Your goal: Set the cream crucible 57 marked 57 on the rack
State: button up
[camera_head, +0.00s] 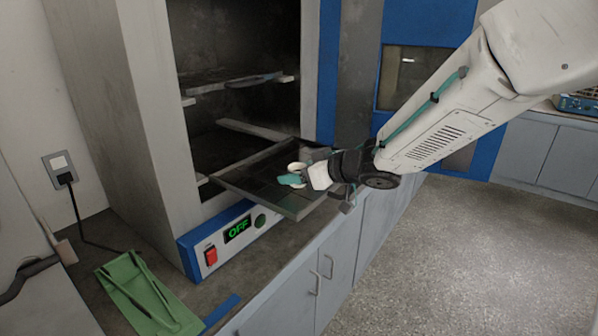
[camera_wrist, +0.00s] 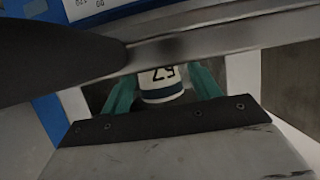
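The cream crucible 57 (camera_wrist: 162,82) has a dark band and the number 57, which reads upside down in the wrist view. My gripper (camera_wrist: 164,90) has its teal fingers on both sides of the crucible and appears shut on it. In the head view my gripper (camera_head: 293,175) is above the front part of the pulled-out dark rack (camera_head: 240,178), and a small cream part of the crucible (camera_head: 297,166) shows there. I cannot tell whether its base touches the rack, as the fingers hide it.
The rack juts from the open oven (camera_head: 150,100), under an upper shelf (camera_head: 225,86). Below is a blue panel with a red switch (camera_head: 211,256) and a display (camera_head: 238,229) reading OFF. Floor to the right is clear.

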jog(key=shift+r, duration=0.25)
jog(key=v, duration=1.2)
jog(key=shift+f, duration=0.1)
jog(key=shift+w+d+t, duration=0.15)
jog(key=shift+d+t, duration=0.15)
jog(key=s+d+r+m+t+h, duration=0.1)
jog(key=s+d+r+m+h, duration=0.1)
jog(key=d+m+h, duration=0.5)
jog(key=s+d+r+m+t+h, duration=0.1)
jog(key=s+d+t+h, duration=0.3)
jog(key=d, duration=0.6)
jog(key=s+f+m+g, duration=0.1)
jog(key=s+f+g, duration=0.2)
jog(key=s, duration=0.9)
jog(key=s+a+f+m+g, duration=0.1)
jog(key=s+f+g, duration=0.2)
jog(key=s+g, duration=0.6)
jog(key=s, duration=0.2)
jog(key=shift+s+g, duration=0.3)
jog(key=shift+s, duration=0.1)
